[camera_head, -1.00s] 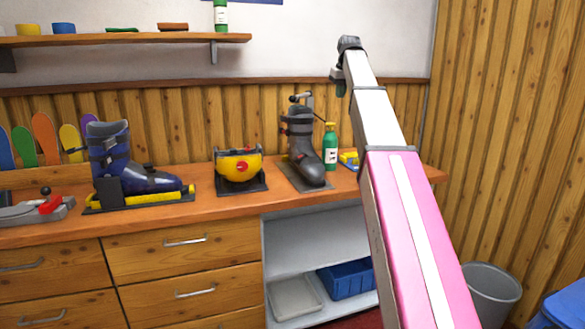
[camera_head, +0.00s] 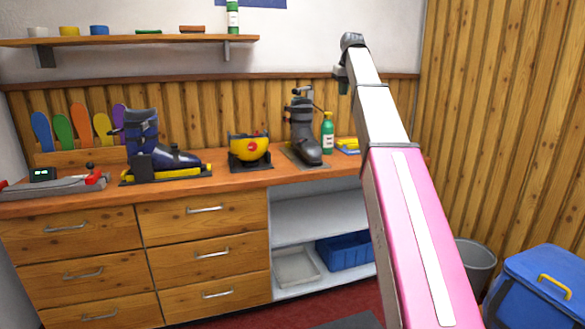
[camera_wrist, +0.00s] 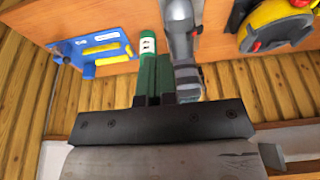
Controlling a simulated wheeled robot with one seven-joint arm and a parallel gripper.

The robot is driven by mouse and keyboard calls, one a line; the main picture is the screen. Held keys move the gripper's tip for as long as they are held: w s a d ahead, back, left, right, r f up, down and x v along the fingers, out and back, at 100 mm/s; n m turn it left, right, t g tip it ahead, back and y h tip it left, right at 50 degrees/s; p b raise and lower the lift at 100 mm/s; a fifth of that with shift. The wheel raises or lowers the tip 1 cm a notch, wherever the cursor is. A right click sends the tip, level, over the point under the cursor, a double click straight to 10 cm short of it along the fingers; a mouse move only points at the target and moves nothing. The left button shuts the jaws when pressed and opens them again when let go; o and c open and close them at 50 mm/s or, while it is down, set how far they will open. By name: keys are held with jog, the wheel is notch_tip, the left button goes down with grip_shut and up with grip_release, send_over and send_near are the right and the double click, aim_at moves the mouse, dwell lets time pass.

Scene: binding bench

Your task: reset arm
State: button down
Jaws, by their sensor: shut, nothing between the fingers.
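My arm rises across the right half of the head view, with its pink and white links in front of the bench. My gripper (camera_head: 340,78) is at its top end, small and partly hidden behind the wrist, in front of the wall and well above the bench. In the wrist view the dark fingers of my gripper (camera_wrist: 153,62) are together with nothing held. The wrist view is upside down, with the bench top at its upper edge.
On the wooden bench (camera_head: 90,199) stand a blue boot (camera_head: 145,140), a yellow-black device (camera_head: 249,150), a grey boot (camera_head: 304,130) and a green bottle (camera_head: 327,132). A wall shelf (camera_head: 130,40) is at upper left. A bin (camera_head: 474,262) and blue cooler (camera_head: 545,290) are at right.

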jog(key=s+f+m, duration=0.1)
jog(key=s+f, duration=0.2)
jog(key=f, duration=0.9)
jog(key=s+f+g, duration=0.1)
jog(key=s+f, duration=0.2)
jog(key=f, duration=1)
jog(key=s+f+m, duration=0.1)
jog(key=s+f, duration=0.3)
jog(key=f, duration=0.8)
jog(key=s+f+m+g+h, duration=0.1)
jog(key=s+f+g, duration=0.1)
jog(key=s+f, duration=2.2)
notch_tip(320, 180, down, 3)
jog(key=shift+s+a+f+m, duration=0.1)
jog(key=shift+s+a+m, duration=0.2)
jog(key=shift+s, duration=0.05)
